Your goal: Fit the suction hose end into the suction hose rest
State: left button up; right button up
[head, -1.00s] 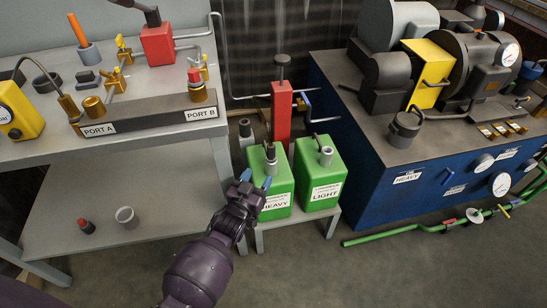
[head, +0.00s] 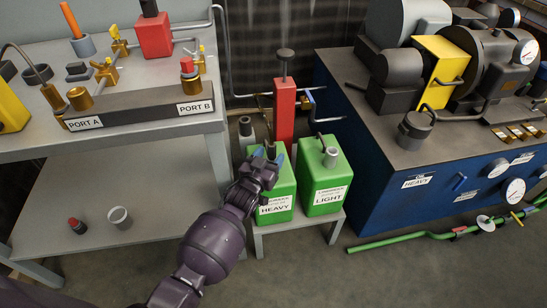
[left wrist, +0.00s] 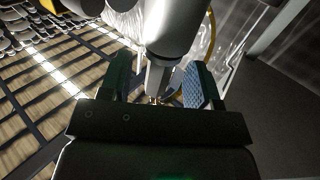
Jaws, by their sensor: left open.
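My left gripper (head: 268,156) is open at the top of the green HEAVY canister (head: 285,184). In the left wrist view its blue-padded fingers (left wrist: 160,88) stand on either side of a light grey tapered cylinder (left wrist: 160,75), probably the suction hose end; I cannot tell whether they touch it. In the head view the gripper covers most of the canister's top fitting.
A red column (head: 284,110) stands behind the canisters. The blue machine cabinet (head: 385,190) is to the right, with a green pipe (head: 400,238) on the floor before it. The grey bench (head: 110,135) is to the left, with a white cup (head: 119,217) on its lower shelf.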

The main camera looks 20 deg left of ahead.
pick_arm(q)
jog(key=shift+w+f, duration=0.1)
jog(key=shift+w, duration=0.6)
jog(key=shift+w+r, duration=0.2)
jog(key=shift+c, duration=0.5)
grip_shut()
